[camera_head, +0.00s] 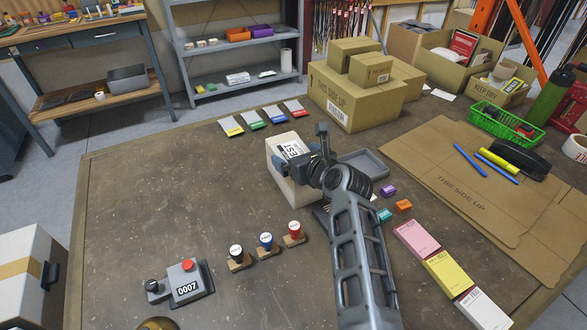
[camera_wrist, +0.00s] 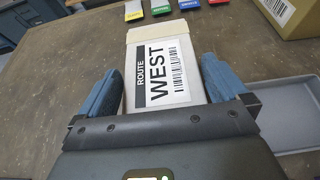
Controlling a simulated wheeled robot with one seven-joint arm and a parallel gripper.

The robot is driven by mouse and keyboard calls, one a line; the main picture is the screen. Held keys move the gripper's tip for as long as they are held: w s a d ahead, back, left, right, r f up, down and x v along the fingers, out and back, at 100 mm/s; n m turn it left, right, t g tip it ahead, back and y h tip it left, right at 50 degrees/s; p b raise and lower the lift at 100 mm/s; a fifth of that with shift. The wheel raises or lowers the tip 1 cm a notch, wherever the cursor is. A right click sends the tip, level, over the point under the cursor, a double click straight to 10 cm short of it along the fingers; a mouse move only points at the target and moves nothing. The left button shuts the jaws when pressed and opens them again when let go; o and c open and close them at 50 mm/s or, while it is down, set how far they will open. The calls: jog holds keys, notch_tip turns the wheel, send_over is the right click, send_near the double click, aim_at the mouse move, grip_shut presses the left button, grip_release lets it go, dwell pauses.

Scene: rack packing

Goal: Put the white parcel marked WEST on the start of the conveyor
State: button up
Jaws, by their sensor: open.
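The white parcel marked WEST (camera_head: 278,157) stands on the brown table, near its middle. Its label, reading ROUTE WEST with a barcode, faces up in the wrist view (camera_wrist: 163,75). My gripper (camera_head: 303,157) is over the parcel; in the wrist view (camera_wrist: 158,82) its two blue-grey fingers are open, one on each side of the parcel. I cannot tell whether either finger touches it. My gripper and arm hide part of the parcel in the head view. I see no conveyor that I can make out in either view.
A grey tray (camera_head: 366,163) lies just right of the parcel. Cardboard boxes (camera_head: 355,98) stand behind it. Three stamps (camera_head: 265,241) and a counter box (camera_head: 186,283) are at the front left. Coloured pads (camera_head: 447,271) lie at the right. The table's left part is clear.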

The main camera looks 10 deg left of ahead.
jog(key=c, duration=1.4)
jog(key=shift+c, duration=1)
jog(key=shift+r, duration=0.2)
